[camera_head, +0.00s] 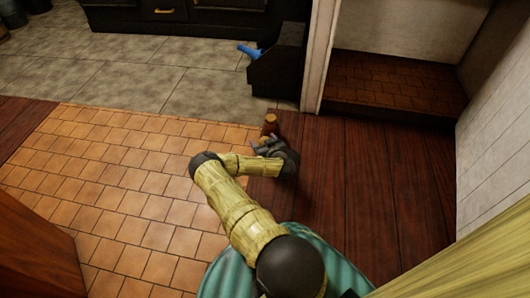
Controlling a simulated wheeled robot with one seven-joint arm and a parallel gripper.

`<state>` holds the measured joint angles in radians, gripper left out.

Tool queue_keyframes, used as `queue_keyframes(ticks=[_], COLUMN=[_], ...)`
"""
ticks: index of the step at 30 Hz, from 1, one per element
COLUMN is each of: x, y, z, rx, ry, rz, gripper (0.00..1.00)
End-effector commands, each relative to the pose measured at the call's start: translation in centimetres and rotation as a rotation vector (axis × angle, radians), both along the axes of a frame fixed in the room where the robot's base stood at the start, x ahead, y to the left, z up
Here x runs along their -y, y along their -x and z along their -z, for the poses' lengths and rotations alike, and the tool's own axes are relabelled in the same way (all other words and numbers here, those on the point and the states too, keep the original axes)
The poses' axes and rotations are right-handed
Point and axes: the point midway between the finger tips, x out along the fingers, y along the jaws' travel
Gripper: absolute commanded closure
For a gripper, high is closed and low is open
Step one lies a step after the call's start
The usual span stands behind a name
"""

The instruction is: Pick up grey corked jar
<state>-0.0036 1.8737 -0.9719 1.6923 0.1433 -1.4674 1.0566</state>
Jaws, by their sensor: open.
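My gripper (264,141) is low over the floor near the centre of the view, with its fingers apart and pointing away from me. A small tan patch shows between the fingertips; it could be a cork, but it is too small to tell. A small brown cylinder (270,123) stands upright just beyond the fingertips, close to them; I cannot tell whether they touch. I cannot clearly make out a grey jar body. My gripper and wrist hide the floor right there.
Orange tiles (130,190) lie left and dark planks (370,200) right. A dark box-like unit (278,72) with a blue object (249,51) on its left stands beyond the cylinder, beside a white door post (318,55). A white wall (495,140) bounds the right.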

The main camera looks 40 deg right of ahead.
Motion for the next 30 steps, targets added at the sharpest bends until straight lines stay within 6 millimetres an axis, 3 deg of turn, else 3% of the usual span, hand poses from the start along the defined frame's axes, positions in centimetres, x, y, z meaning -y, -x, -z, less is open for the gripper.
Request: queue_keyframes(ticks=[6, 7, 17, 25, 30], x=[0.0, 0.0, 0.0, 0.0, 0.1], y=[0.0, 0.0, 0.0, 0.0, 0.0], z=[0.0, 0.0, -0.1, -0.3, -1.5], rx=[0.0, 0.0, 0.002, 0.002, 0.003], ry=[0.0, 0.0, 0.001, 0.001, 0.0], rz=[0.0, 0.0, 0.0, 0.0, 0.0], gripper=[0.23, 0.27, 0.89, 0.9, 0.9])
